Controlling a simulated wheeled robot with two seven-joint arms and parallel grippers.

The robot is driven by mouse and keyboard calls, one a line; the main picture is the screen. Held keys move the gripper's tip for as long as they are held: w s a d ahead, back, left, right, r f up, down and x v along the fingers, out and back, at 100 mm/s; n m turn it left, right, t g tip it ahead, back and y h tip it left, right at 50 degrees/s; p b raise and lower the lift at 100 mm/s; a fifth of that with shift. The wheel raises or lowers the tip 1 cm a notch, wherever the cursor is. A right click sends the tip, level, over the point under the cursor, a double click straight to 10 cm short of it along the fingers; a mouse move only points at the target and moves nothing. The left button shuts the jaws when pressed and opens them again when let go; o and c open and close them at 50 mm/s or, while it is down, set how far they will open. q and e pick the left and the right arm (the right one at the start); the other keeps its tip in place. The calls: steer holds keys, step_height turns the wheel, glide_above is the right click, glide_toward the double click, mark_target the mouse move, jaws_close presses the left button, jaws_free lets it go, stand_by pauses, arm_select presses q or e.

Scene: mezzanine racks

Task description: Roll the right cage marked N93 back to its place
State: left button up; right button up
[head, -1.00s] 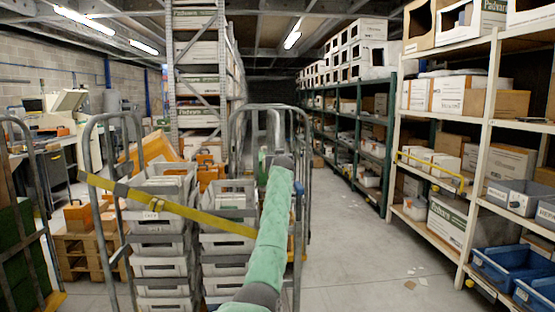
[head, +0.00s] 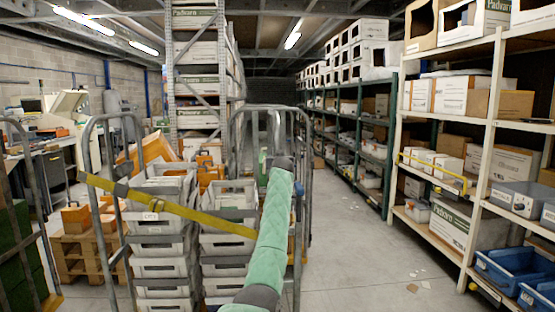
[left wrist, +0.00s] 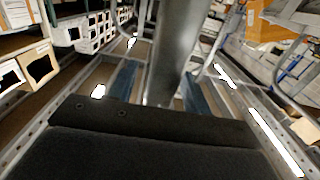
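A roll cage (head: 91,150) with grey tube end frames stands in front of me in the head view. It holds stacked grey crates, with a yellow strap (head: 195,215) across the front. I cannot read N93 on it. My green-padded left arm reaches to its right end frame (head: 301,140); the gripper there is hidden behind my wrist. In the left wrist view, my left gripper (left wrist: 158,88) has its two blue-grey fingers apart, either side of a metal tube (left wrist: 175,50). A gap shows beside one finger; contact with the other is unclear. My right gripper is out of view.
Another cage (head: 38,225) with green contents stands at the far left. A wooden pallet (head: 70,262) lies between the cages. Pale shelving (head: 488,140) with boxes and blue bins lines the right. The aisle (head: 350,240) is open, with paper scraps on its floor.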

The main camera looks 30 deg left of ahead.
arm_select(q)
steer(key=shift+s+d+r, duration=0.1)
steer(key=shift+s+r, duration=0.05)
steer(key=shift+r, duration=0.05)
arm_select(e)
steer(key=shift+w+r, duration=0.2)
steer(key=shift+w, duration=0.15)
arm_select(q)
steer(key=b+v, duration=0.1)
steer(key=v, duration=0.6)
steer(key=shift+s+d, duration=0.15)
steer(key=shift+s, duration=0.05)
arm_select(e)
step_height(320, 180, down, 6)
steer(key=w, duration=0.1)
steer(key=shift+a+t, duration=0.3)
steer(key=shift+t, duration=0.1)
